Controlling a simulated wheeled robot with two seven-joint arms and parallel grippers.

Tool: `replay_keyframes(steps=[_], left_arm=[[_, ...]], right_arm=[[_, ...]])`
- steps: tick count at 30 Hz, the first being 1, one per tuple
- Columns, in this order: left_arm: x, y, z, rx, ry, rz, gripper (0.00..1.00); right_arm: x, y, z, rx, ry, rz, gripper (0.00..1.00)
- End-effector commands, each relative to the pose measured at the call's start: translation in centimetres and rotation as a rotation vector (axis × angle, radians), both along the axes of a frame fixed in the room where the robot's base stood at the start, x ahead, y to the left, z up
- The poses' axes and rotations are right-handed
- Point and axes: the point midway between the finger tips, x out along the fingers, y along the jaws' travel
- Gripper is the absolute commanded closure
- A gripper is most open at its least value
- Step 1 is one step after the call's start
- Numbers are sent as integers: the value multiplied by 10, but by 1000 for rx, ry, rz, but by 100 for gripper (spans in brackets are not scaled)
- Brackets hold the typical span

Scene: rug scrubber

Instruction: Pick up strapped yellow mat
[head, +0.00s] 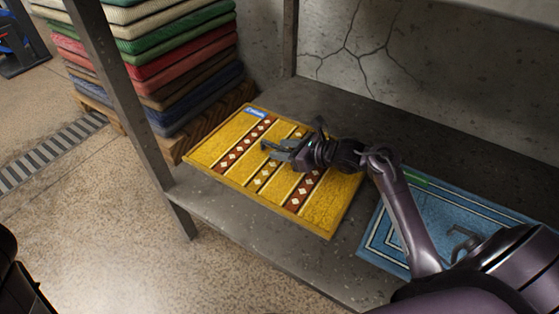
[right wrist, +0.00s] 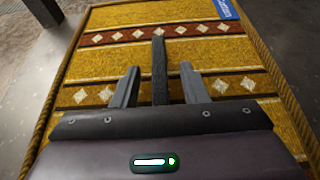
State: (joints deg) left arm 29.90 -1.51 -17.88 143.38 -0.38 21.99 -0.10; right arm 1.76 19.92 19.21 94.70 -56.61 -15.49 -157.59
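The yellow mat (head: 232,140) lies flat on the grey shelf, with brown-red bands of white diamonds and a blue label near its far edge. It fills most of the right wrist view (right wrist: 100,62), where its rope-like border shows. A dark strap (right wrist: 160,70) stands out over the mat in that view. My right gripper (head: 267,150) is above the middle of the mat. Its two fingers (right wrist: 160,90) are apart, one on each side of the strap, with gaps visible on both sides. The near end of the strap is hidden by the gripper body. My left gripper is out of view.
A blue mat (head: 375,240) lies on the shelf (head: 240,222) to the right, partly under my right arm. A shelf post (head: 130,110) stands at the front left. A stack of folded coloured mats (head: 185,65) sits on a pallet behind it. A cracked wall closes the back.

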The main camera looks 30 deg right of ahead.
Motion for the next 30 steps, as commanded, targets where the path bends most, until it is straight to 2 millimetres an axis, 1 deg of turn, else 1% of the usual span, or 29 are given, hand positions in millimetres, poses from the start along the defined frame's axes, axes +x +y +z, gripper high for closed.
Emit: replay_keyframes(steps=[5,14,26,30], left_arm=[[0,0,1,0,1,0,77],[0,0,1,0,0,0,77],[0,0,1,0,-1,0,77],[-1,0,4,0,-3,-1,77]], right_arm=[[0,0,0,-1,1,0,60],[0,0,0,-1,1,0,99],[0,0,2,0,-3,-1,100],[0,0,7,0,-4,0,100]])
